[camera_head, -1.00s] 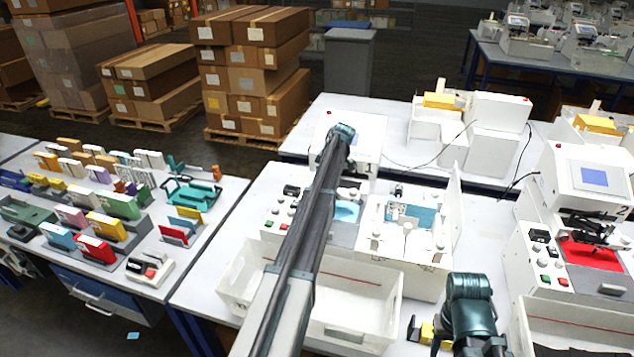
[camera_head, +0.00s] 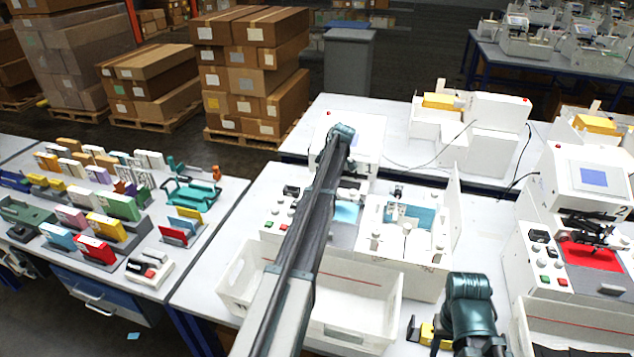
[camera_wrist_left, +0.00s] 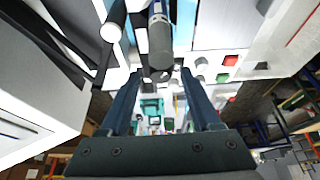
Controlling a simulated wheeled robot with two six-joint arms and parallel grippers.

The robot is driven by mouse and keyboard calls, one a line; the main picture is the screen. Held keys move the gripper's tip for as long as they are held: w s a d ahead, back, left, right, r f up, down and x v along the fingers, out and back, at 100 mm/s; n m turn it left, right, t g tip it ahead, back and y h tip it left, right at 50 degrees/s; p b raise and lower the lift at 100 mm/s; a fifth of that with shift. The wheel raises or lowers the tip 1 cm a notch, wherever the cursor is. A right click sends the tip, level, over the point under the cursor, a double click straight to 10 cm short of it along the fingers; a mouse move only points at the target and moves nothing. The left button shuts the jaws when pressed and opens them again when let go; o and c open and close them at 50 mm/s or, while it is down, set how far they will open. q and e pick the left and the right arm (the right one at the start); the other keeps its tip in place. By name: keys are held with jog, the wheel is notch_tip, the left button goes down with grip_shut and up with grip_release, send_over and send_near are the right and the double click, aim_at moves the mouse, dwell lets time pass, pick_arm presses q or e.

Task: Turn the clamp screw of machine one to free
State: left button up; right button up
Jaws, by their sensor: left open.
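Machine one (camera_head: 368,135) is the white plotter behind my left arm in the head view. That arm covers much of its panel and carriage. My left gripper (camera_wrist_left: 162,76) is open in the left wrist view, its two dark fingers apart. A grey cylinder with a blue part (camera_wrist_left: 160,38) stands just beyond the fingertips. A small dark round part at its lower end lies between or just past the tips. I cannot tell for certain whether this is the clamp screw or whether a finger touches it. My right gripper is out of view; only my right arm shows.
Red (camera_wrist_left: 231,60) and green (camera_wrist_left: 222,77) buttons sit close to the right fingertip. An empty white bin (camera_head: 355,305) stands before machine one. Machine two (camera_head: 590,185) is on the right. A table of coloured parts (camera_head: 160,268) is on the left.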

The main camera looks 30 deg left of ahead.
pick_arm(q)
jog(key=p+v, duration=1.2)
jog(key=v, duration=0.1)
jog(key=shift+d+r, duration=0.15)
jog(key=shift+r, duration=0.1)
jog(key=shift+w, duration=0.1)
